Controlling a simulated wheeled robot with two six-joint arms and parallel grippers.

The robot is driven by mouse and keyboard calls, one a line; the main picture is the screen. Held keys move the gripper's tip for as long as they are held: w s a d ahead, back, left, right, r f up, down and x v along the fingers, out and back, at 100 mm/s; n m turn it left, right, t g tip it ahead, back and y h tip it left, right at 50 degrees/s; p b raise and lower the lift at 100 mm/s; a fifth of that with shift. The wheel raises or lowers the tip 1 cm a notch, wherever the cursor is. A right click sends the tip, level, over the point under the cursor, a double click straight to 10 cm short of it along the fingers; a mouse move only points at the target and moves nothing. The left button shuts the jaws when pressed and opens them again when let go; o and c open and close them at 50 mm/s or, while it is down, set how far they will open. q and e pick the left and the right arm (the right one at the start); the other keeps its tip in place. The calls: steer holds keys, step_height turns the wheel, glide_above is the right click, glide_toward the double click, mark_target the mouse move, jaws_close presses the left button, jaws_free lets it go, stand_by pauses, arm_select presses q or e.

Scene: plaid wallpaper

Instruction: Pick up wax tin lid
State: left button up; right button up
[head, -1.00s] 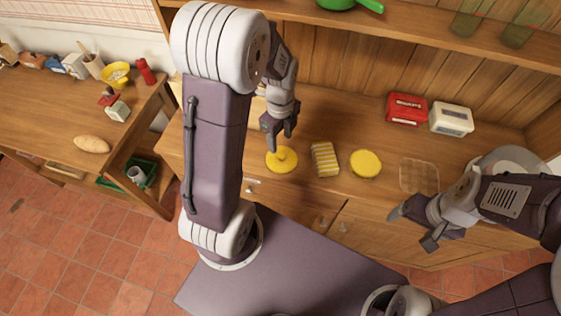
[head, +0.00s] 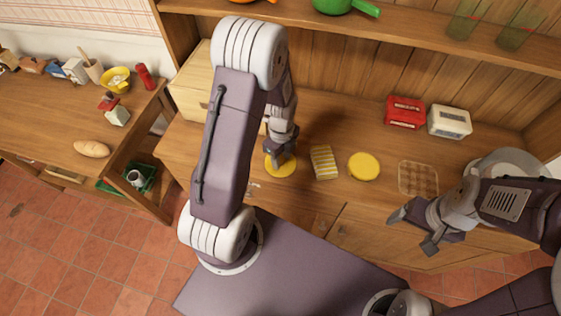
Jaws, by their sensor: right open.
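A round yellow lid (head: 283,171), seen with a raised knob in the earlier frame, lies flat on the wooden counter. My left gripper (head: 279,157) is down at the lid, its fingers at the middle where the knob is. The fingers hide the knob, and I cannot tell whether they are shut on it. A second round yellow thing (head: 364,166) lies further right on the counter; it may be the tin. My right gripper (head: 414,230) is open and empty, in front of the counter's front edge at the right.
A yellow-and-white striped cloth or pack (head: 323,162) lies between the two yellow rounds. A checked square mat (head: 418,178) is to the right. A red box (head: 405,112) and a cream box (head: 449,121) stand at the back. A pale wooden box (head: 190,88) stands behind my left arm.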

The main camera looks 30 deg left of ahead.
mark_target(283, 160)
arm_select(q)
jaws_close()
steer(key=shift+r, duration=0.3)
steer(key=r, duration=0.4)
steer(key=shift+d, duration=0.35)
steer(key=s+d+r, duration=0.3)
steer(key=d+r, duration=0.3)
steer(key=d, duration=0.4)
steer(key=shift+d+r, duration=0.25)
steer(key=shift+d, duration=0.05)
